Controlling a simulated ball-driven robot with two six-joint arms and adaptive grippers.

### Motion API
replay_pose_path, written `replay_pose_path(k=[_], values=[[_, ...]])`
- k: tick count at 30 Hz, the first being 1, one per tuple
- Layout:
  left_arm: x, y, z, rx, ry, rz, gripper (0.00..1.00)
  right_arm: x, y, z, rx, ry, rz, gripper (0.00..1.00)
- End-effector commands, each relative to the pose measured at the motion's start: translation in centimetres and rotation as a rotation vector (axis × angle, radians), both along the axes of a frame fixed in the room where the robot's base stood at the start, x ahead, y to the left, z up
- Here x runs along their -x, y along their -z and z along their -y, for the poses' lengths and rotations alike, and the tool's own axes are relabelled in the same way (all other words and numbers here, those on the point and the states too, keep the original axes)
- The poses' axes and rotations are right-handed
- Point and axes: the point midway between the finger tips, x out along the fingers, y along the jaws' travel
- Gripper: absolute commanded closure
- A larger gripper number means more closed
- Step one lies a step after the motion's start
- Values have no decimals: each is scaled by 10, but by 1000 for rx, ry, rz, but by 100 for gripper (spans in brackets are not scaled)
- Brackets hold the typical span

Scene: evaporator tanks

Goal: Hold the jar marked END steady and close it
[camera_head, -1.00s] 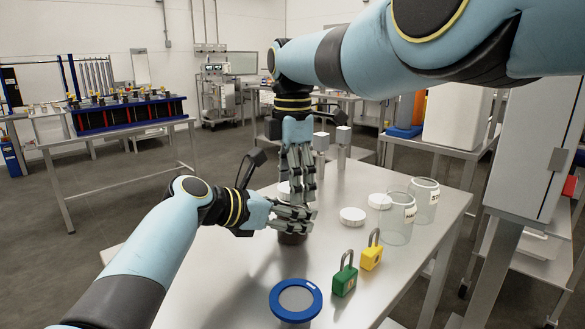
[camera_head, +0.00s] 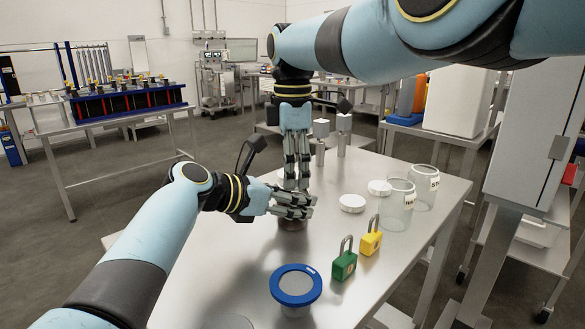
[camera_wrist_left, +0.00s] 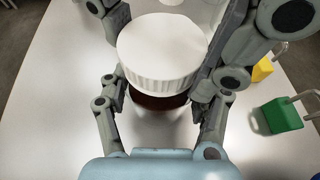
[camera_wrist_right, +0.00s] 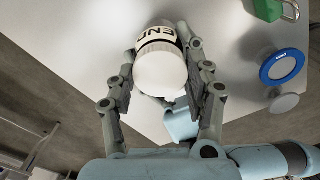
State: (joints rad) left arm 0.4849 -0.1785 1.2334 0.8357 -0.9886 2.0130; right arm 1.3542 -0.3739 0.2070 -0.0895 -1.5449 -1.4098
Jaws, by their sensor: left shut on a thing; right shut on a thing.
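The jar marked END stands on the steel table; its dark base (camera_head: 292,224) shows under my left gripper (camera_head: 300,207). Its END label (camera_wrist_right: 158,34) shows in the right wrist view. My left gripper is shut around the jar's body from the side, with dark contents (camera_wrist_left: 158,102) between its fingers in the left wrist view. A white ribbed lid (camera_wrist_left: 158,55) sits over the jar's mouth, roughly level; I cannot tell how tightly it is seated. My right gripper (camera_head: 297,186) points down from above, shut on this lid, which also shows in the right wrist view (camera_wrist_right: 160,72).
Two loose white lids (camera_head: 352,203) (camera_head: 380,188) lie right of the grippers, near two clear labelled jars (camera_head: 396,207) (camera_head: 423,188). A green padlock (camera_head: 344,264), a yellow padlock (camera_head: 371,241) and a blue-rimmed round thing (camera_head: 296,286) stand nearer.

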Motion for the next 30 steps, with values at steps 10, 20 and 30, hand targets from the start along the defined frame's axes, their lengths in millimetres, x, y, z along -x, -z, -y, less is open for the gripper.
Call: replay_pose_path(k=[10, 20, 30], values=[[-1, 0, -1, -1, -3, 0, 100, 2, 2, -1, 2, 869, -7, 87], [-1, 0, -1, -1, -4, 1, 100, 3, 2, -1, 2, 1207, -7, 87], [-1, 0, -1, -1, -3, 1, 100, 3, 2, -2, 2, 1205, -7, 33]])
